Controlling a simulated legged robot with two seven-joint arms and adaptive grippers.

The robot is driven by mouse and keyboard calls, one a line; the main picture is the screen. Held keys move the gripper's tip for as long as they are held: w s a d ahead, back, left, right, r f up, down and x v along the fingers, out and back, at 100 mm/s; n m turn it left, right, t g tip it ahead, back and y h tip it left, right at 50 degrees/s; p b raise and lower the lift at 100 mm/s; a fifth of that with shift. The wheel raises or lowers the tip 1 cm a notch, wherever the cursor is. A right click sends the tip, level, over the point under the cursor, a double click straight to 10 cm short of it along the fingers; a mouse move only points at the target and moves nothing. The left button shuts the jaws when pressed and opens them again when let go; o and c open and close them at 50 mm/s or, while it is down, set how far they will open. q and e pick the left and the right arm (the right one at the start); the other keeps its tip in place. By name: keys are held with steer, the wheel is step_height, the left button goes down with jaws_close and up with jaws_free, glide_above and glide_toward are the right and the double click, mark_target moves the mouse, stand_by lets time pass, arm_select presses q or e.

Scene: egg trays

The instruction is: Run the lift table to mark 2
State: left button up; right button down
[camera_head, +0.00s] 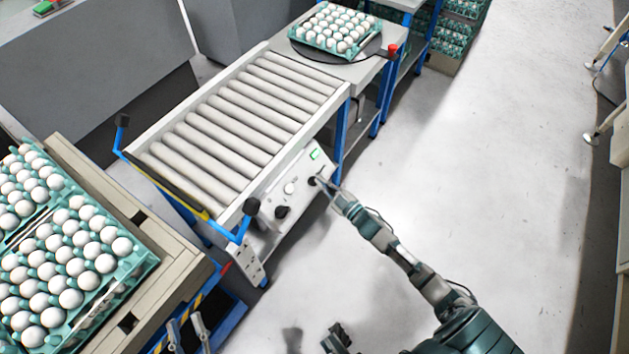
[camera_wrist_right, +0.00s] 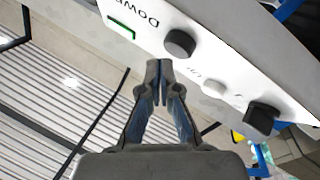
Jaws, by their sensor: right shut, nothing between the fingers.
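The control panel (camera_head: 291,187) is a white box on the side of the roller conveyor. It carries a small green display (camera_head: 314,154), a white button (camera_head: 290,188) and dark knobs. My right gripper (camera_head: 324,186) is shut and empty at the upper dark knob. In the wrist view my right gripper (camera_wrist_right: 160,70) has its tips together just below the round black knob (camera_wrist_right: 180,43) near the word "Down"; contact is unclear. A square black knob (camera_wrist_right: 262,117) sits further right. My left gripper (camera_head: 337,339) is a dark shape at the bottom edge; its fingers are unclear.
The roller conveyor (camera_head: 284,77) is empty. An egg tray (camera_head: 319,45) stands on the round plate beyond it. Large egg trays sit on a pallet (camera_head: 165,275) at left, above a blue hazard-striped frame (camera_head: 225,322). The floor (camera_head: 480,160) at right is clear.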

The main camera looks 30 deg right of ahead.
steer(key=shift+a, duration=0.15)
stand_by(0.3)
steer(key=shift+w+a+f, duration=0.1)
steer(key=shift+w+f, duration=0.05)
steer(key=shift+w, duration=0.1)
stand_by(0.4)
steer(key=shift+w+a+f+b, duration=0.15)
steer(key=shift+w+f+b, duration=0.2)
steer(key=shift+w+f, duration=0.05)
stand_by(2.6)
stand_by(1.6)
steer(key=shift+s+d+r+p, duration=0.25)
steer(key=shift+s+r+p, duration=0.45)
steer(key=shift+p, duration=0.2)
